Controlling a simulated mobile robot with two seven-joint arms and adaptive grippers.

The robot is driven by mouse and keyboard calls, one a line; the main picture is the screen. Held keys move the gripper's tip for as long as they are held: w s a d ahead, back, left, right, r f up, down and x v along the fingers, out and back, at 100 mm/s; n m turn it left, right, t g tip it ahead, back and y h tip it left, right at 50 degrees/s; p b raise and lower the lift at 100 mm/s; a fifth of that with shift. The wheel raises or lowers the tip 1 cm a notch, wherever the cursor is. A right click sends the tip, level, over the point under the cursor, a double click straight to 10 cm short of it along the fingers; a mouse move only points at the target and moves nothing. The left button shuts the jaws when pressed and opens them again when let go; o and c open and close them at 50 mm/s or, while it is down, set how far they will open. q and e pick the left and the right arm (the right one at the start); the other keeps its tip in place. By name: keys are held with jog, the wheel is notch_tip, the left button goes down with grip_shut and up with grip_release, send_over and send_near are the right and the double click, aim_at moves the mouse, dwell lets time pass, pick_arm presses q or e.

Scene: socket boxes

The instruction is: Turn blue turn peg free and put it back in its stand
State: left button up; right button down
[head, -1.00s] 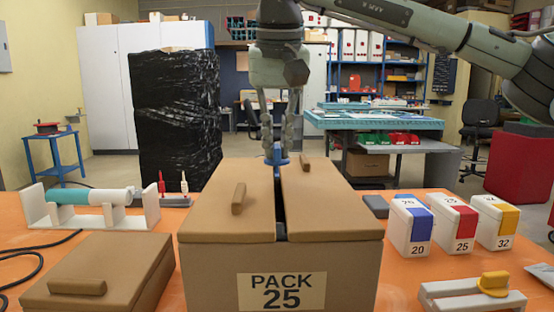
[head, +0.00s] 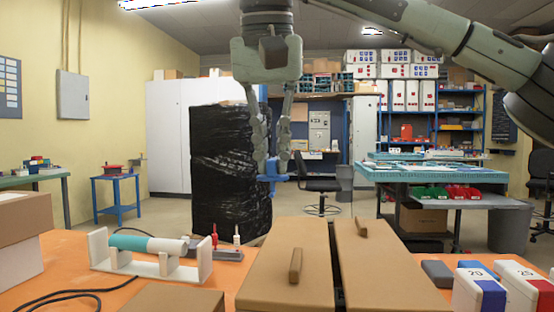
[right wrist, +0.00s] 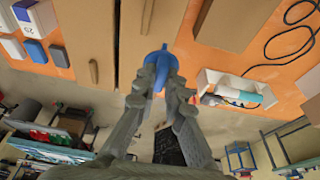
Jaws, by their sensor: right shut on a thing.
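My right gripper (head: 272,168) is shut on the blue turn peg (head: 270,179) and holds it in the air, above and left of the big box's back edge. In the right wrist view the blue peg (right wrist: 162,57) sticks out between the fingertips (right wrist: 161,72). The brown box (head: 285,262) has two lid flaps with a dark slit between them; the peg is clear of the slit. A small grey stand (head: 229,254) with a red peg (head: 214,236) and a white peg (head: 237,235) stands left of the box. My left gripper is out of view.
A white holder (head: 150,266) with a teal-and-white cylinder stands on the orange table at left, with a black cable (head: 70,296) near it. A lower brown box (head: 170,301) is in front. White number boxes (head: 480,291) are at right.

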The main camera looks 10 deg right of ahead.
aim_at(273, 159)
jog(key=shift+r, duration=1.65)
